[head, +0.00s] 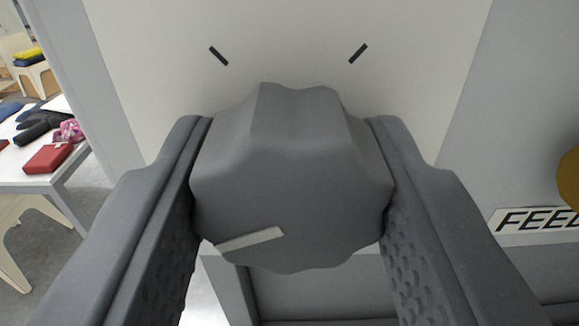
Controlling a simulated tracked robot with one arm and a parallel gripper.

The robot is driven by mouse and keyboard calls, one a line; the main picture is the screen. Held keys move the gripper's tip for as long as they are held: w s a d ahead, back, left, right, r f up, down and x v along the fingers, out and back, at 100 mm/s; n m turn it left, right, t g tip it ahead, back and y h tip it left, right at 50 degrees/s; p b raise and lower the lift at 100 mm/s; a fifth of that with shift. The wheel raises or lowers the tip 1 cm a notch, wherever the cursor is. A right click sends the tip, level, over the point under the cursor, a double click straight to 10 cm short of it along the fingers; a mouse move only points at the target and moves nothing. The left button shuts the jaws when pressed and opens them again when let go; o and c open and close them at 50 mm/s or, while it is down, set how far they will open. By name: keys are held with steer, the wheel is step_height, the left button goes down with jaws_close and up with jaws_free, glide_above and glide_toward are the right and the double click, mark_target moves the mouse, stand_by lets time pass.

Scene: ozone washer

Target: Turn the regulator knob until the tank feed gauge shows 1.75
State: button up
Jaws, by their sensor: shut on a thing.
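The regulator knob (290,165), dark grey with a scalloped edge, fills the middle of the head view. A pale pointer line on its face runs from the centre toward the lower left. My gripper (290,215) is shut on the knob, one finger against its left side and one against its right. Two black tick marks show on the pale panel (290,40) above the knob, at upper left and upper right. The tank feed gauge's dial is not readable here; only part of a brass-coloured round thing (569,178) shows at the right edge.
A label (535,221) reading "FEED", cut off by the frame, sits on the grey surface at right. At left, a white table (20,178) holds a red box (48,158) and cloth items. Grey floor shows beneath it.

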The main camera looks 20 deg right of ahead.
steer(key=m, duration=0.3)
steer(key=shift+m, duration=0.4)
steer(key=m, duration=0.3)
steer(key=shift+f+m, duration=0.1)
steer(key=shift+m, duration=0.2)
steer(key=m, duration=0.3)
steer(key=shift+m+b, duration=0.3)
steer(key=shift+b, duration=0.1)
steer(key=m+b, duration=0.1)
steer(key=m, duration=0.3)
steer(key=shift+f+m+b, duration=0.2)
steer(key=shift+m+b, duration=0.15)
steer(key=shift+m, duration=0.05)
steer(key=o, duration=1)
steer(key=shift+d, duration=0.1)
steer(key=shift+r, duration=0.1)
